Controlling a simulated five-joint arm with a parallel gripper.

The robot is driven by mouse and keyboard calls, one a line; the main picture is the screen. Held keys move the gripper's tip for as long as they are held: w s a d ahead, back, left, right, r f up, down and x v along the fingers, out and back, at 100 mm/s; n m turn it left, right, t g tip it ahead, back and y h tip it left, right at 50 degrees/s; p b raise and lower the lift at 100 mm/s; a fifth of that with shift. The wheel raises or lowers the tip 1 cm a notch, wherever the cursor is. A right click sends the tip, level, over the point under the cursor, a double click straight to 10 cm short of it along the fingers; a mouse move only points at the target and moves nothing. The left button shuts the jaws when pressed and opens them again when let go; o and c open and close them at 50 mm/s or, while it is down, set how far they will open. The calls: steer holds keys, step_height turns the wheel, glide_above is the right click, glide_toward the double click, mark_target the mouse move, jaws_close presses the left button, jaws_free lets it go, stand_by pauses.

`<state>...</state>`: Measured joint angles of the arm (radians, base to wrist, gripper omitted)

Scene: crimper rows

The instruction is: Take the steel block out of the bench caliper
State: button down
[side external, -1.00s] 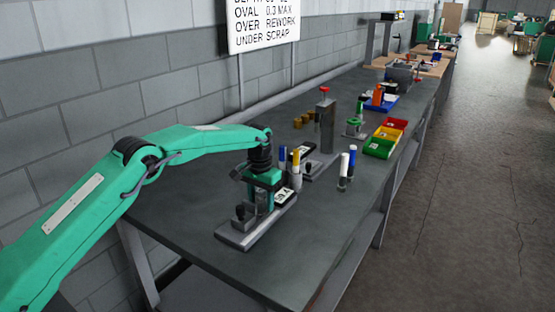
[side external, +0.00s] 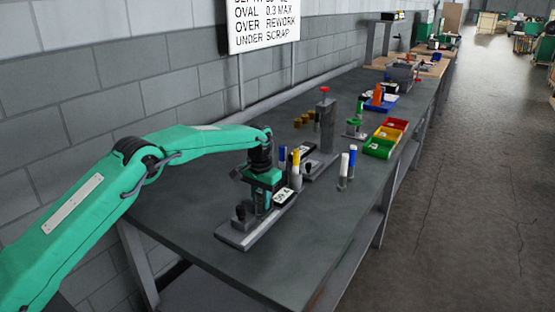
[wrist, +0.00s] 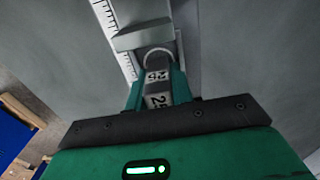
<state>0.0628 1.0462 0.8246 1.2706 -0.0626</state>
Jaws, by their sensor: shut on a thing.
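My gripper (side external: 262,207) points down over the bar. In the wrist view, my gripper's green fingers (wrist: 157,97) are shut on the steel block (wrist: 157,84), a grey piece marked 25. I cannot tell whether block and jaw touch. The fingers hide the block in the side view.
Red, yellow and green bins (side external: 379,148) lie farther right. The near bench front is clear.

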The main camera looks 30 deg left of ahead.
mark_target(258, 192)
steer(key=shift+s, duration=0.5)
steer(key=shift+r, duration=0.2)
stand_by(0.4)
steer(key=shift+r, duration=3.9)
steer(key=shift+s+r, duration=0.1)
